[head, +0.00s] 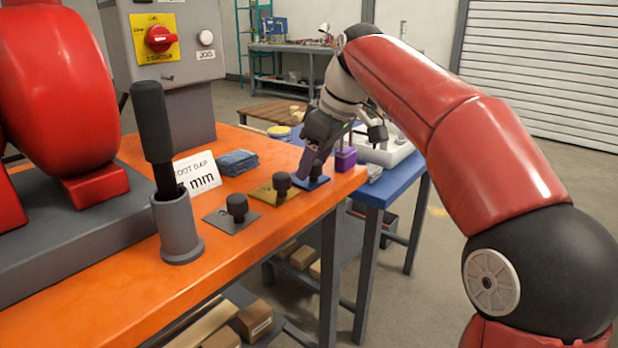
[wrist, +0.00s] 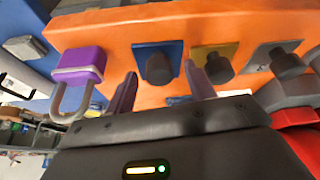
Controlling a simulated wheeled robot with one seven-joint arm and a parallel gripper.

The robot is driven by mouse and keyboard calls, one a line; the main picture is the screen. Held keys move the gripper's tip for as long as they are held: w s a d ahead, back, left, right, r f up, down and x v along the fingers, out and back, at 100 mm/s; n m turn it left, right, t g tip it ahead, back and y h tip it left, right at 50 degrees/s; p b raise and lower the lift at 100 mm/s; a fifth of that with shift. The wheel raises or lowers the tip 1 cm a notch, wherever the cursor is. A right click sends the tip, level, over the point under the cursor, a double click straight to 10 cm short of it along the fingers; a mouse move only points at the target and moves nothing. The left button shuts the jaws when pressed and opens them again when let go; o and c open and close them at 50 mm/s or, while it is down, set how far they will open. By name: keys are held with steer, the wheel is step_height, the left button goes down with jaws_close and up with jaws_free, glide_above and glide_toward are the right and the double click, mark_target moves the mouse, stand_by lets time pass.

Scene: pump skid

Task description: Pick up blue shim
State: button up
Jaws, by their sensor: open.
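The blue shim (head: 311,182) is a flat blue plate with a dark round knob, lying on the orange bench top near its right end. My gripper (head: 312,165) is down at the shim in the head view and partly covers it. In the wrist view the blue shim (wrist: 158,64) shows between the two open fingers of my gripper (wrist: 160,90), one on each side of its knob. I cannot tell whether the fingers touch the knob.
A yellow shim (head: 272,194) and a grey shim (head: 231,216) lie to the left along the bench edge. A purple padlock (wrist: 80,65) is close beside the blue shim.

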steer(key=shift+w+a+f, duration=0.1)
steer(key=shift+a+f, duration=0.05)
steer(key=shift+f, duration=0.4)
steer(key=c, duration=1.1)
steer(key=shift+c, duration=0.2)
steer(key=shift+r, duration=0.1)
